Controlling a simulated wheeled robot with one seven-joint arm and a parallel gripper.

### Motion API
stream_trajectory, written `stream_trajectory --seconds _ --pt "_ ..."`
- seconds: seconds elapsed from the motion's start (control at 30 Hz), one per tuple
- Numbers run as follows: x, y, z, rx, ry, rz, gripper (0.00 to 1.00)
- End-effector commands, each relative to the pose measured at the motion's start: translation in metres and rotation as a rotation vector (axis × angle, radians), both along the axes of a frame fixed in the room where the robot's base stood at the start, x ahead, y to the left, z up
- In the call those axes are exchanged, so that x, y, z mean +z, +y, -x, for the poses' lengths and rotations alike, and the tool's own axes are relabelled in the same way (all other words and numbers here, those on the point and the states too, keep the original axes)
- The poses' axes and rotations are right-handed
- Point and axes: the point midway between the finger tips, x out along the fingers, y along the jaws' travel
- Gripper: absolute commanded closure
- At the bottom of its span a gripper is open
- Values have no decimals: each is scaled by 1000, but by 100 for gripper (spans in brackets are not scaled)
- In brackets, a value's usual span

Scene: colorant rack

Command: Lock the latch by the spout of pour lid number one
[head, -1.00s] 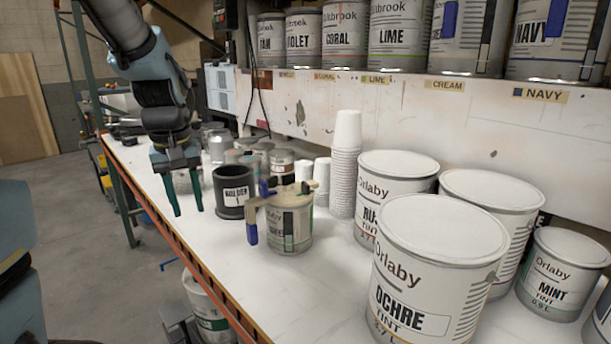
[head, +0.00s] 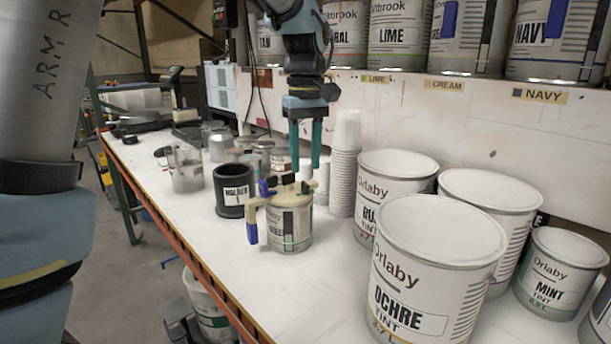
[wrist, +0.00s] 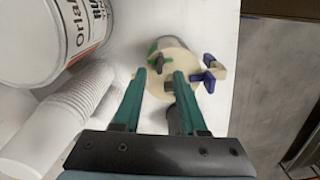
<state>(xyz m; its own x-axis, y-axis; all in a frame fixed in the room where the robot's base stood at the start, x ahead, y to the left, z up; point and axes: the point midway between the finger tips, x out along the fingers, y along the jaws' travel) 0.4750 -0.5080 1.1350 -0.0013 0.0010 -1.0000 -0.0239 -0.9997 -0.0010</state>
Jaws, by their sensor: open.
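A tan pour lid (head: 288,197) sits on a small tin (head: 290,225) on the bench, left of the large ochre tin. A tan handle with a blue end (head: 252,234) hangs at its left side. A blue tab (head: 264,188) stands on the lid, and a small dark piece (head: 307,187) shows at its right edge. I cannot tell surely which part is the spout latch. My gripper (head: 304,165) is open and empty, pointing down just above the lid. In the wrist view the lid (wrist: 153,87) lies beyond and between the fingertips (wrist: 160,73).
A dark pot (head: 230,190) stands close left of the tin. A stack of white cups (head: 346,165) is close behind it on the right. The ochre tin (head: 430,285) and other large tins fill the right. The bench front before the tin is clear.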

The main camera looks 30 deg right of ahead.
Motion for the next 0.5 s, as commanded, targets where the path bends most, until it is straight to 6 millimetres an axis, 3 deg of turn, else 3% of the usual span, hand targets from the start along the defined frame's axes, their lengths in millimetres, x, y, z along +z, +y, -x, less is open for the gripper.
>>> stream_trajectory --seconds 0.2,0.5 --pt "-33 1 0 0 2 -2 59" --pt "-47 0 0 -1 -1 1 59"
